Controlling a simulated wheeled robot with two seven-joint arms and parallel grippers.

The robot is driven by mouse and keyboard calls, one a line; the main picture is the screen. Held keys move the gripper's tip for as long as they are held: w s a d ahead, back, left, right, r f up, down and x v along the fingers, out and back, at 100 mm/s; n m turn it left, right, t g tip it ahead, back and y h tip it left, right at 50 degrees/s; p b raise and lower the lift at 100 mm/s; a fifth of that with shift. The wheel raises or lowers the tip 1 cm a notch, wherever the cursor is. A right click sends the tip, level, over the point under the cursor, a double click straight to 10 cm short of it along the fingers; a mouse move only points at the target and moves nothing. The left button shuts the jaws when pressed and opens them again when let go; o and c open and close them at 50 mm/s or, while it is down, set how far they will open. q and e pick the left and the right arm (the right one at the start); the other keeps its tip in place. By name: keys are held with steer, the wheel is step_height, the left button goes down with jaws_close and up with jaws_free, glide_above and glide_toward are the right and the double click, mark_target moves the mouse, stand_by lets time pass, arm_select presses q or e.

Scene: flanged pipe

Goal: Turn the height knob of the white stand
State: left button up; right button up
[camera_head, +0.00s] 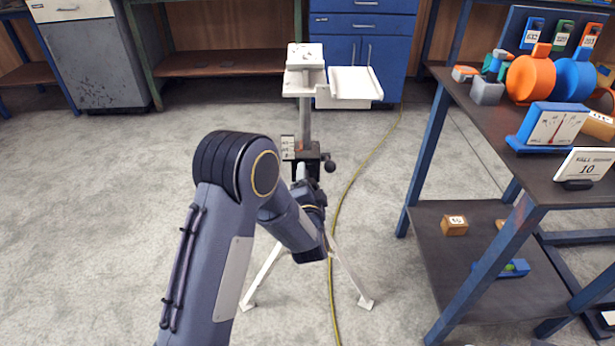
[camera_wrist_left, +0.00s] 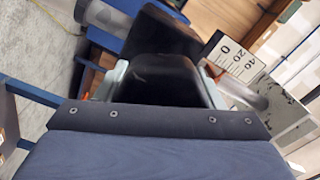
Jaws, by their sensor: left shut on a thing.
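The white stand (camera_head: 305,118) stands upright on the floor on splayed white legs, with a dark clamp block on its column. My left gripper (camera_head: 303,180) reaches up to the front of this block and is shut on the height knob. A small black side knob (camera_head: 330,165) sticks out to the right of the block. My right gripper is not in view.
A white tray (camera_head: 354,84) sits at the stand's top right. A dark shelf (camera_head: 480,250) with blue posts stands to the right, holding coloured parts. A yellow cable (camera_head: 352,185) runs along the floor beside the stand. The floor to the left is clear.

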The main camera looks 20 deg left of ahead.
arm_select(q)
steer(key=shift+f+m+p, duration=0.2)
steer(key=shift+m+p, duration=1.9)
steer(key=shift+m, duration=3.4)
steer(key=o, duration=1)
steer(key=shift+f, duration=0.1)
